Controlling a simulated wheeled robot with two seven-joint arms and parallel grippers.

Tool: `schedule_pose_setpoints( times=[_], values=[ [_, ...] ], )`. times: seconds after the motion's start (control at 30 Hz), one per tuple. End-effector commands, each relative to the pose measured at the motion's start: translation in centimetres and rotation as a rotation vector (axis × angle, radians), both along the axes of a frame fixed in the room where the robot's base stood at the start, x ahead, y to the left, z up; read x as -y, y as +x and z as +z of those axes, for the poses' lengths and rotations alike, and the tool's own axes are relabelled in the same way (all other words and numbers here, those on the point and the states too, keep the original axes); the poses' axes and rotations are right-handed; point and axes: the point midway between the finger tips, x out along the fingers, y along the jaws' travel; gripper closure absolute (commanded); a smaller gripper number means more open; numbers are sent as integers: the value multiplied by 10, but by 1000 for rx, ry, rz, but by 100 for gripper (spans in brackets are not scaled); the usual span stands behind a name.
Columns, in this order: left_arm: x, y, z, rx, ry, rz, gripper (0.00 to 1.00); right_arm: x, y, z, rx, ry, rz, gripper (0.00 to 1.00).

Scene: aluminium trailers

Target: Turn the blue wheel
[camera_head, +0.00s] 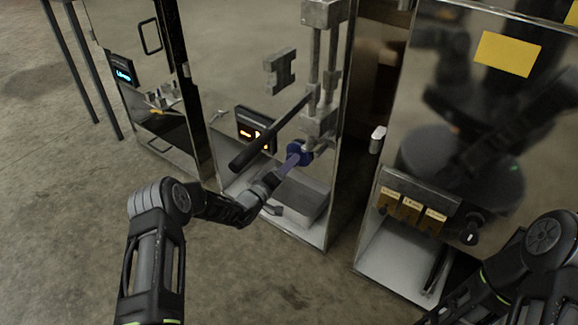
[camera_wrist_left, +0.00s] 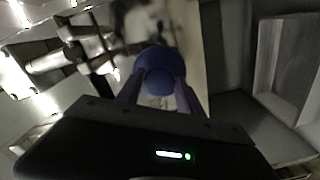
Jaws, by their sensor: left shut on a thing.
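The blue wheel (camera_head: 301,152) is a small knob low on the metal pipe assembly of the middle trailer. My left gripper (camera_head: 292,160) reaches it from the front left, and its fingers are shut on it. In the left wrist view the wheel (camera_wrist_left: 158,72) sits between the two fingertips (camera_wrist_left: 160,88), filling the space between them. The gripper hides part of the wheel in the head view.
A long dark lever (camera_head: 268,134) slants over my left gripper. A grey box (camera_head: 300,203) lies on the trailer's lower shelf. An orange-lit display panel (camera_head: 254,131) is at the left. The right trailer (camera_head: 381,270) carries tagged labels (camera_head: 411,210). The floor (camera_head: 225,280) in front is clear.

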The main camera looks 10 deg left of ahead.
Motion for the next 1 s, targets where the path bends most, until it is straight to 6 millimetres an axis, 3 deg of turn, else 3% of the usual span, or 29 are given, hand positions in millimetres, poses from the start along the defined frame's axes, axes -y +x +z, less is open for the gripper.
schedule_pose_setpoints(
  times=[0.5, 0.53, 0.77, 1.0],
  values=[
    [1, 0, -1, 9, 30, -2, 97, 0, 0, 0, 1, 0, 0, 55],
    [1, 0, -1, 9, 29, -2, 56, 0, 0, 0, 1, 0, 0, 55],
    [1, 0, -1, 9, 29, -1, 37, 0, 0, 0, 1, 0, 0, 55],
    [0, 0, 0, 11, 28, -1, 36, 0, 0, 0, 1, 0, 0, 55]
  ],
)
